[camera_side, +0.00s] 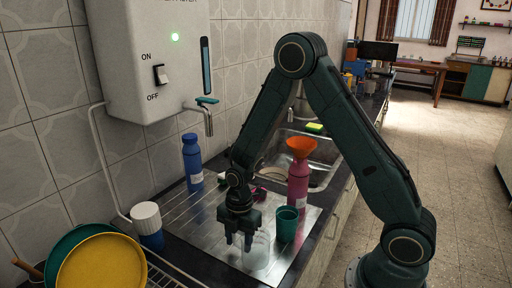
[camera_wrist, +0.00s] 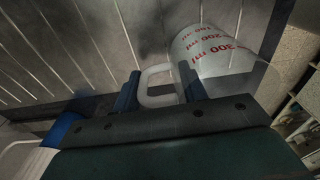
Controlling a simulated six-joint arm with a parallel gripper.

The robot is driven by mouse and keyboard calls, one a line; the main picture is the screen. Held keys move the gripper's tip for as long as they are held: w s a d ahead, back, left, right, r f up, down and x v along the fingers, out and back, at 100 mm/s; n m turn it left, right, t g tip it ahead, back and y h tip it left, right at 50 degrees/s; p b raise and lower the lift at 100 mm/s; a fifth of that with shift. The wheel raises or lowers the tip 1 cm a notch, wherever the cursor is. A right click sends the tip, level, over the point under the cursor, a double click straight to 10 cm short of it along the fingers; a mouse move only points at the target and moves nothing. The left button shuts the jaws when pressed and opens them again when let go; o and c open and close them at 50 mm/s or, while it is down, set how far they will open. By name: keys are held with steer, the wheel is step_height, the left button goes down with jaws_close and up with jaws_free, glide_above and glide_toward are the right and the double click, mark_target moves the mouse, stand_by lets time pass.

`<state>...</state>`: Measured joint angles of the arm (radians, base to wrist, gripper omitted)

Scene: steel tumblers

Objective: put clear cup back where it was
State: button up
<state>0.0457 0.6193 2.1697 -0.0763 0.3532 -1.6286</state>
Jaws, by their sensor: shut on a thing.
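The clear cup (camera_wrist: 225,62) is a see-through measuring cup with red "ml" marks and a handle (camera_wrist: 150,92). In the side view the cup (camera_side: 258,250) is faint against the steel drainboard (camera_side: 205,219), below and right of my gripper (camera_side: 239,238). In the wrist view my gripper (camera_wrist: 160,88) has its two fingers on either side of the handle and is shut on it. The cup's base is close to the drainboard, but I cannot tell whether it touches. The fingers partly hide the handle.
A teal cup (camera_side: 287,224) and a pink bottle (camera_side: 298,187) with an orange funnel (camera_side: 301,147) stand right of my gripper. A blue bottle (camera_side: 192,162) stands behind, left. A white-topped blue container (camera_side: 148,224) and plates (camera_side: 102,262) are at left. Drainboard left of my gripper is clear.

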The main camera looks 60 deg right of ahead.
steer(key=shift+f, duration=0.1)
steer(key=o, duration=1.3)
steer(key=r, duration=0.8)
steer(key=d+r, duration=0.1)
steer(key=r, duration=0.3)
steer(key=shift+r, duration=0.15)
